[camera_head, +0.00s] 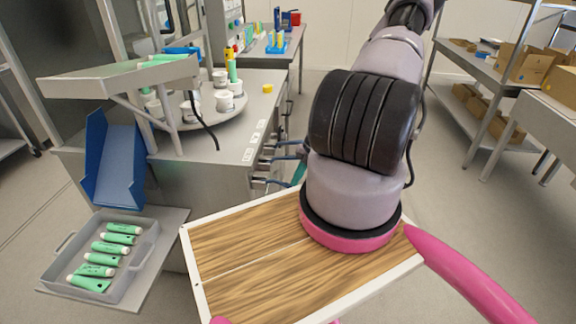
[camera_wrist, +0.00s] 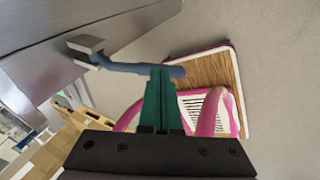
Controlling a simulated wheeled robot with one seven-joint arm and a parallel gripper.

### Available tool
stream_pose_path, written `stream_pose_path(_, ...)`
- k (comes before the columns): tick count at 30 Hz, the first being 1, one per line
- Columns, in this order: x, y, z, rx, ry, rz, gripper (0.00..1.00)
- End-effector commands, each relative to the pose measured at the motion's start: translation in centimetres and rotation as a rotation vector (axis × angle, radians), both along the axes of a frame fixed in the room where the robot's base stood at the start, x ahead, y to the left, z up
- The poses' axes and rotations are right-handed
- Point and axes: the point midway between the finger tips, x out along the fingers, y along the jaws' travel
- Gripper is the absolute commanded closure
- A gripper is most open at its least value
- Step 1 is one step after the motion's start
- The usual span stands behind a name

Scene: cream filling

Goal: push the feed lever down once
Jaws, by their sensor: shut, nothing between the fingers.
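A blue feed lever (camera_wrist: 125,67) sticks out from a metal bracket on the machine's side in the wrist view. My gripper (camera_wrist: 158,76) has its teal fingers shut together and empty. Their tips overlap the outer part of the lever in that view; I cannot tell if they touch it. In the head view several blue levers (camera_head: 287,143) project from the right side of the grey machine (camera_head: 215,150). A teal bit of my gripper (camera_head: 299,173) shows beside them; my arm hides the rest.
A grey tray (camera_head: 60,271) with several green tubes stands on a low shelf at the left, below a blue chute (camera_head: 116,160). White cups stand on a round turntable (camera_head: 215,121) on the machine. Shelves with cardboard boxes (camera_head: 515,62) are at the right.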

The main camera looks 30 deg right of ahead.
Motion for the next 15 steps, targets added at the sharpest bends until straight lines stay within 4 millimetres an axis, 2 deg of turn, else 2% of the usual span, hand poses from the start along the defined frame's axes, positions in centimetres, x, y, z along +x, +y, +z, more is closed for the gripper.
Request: stream_pose_path(15, -0.1, 0.0, -3.9, 0.004, -0.001, 0.001, 1.0)
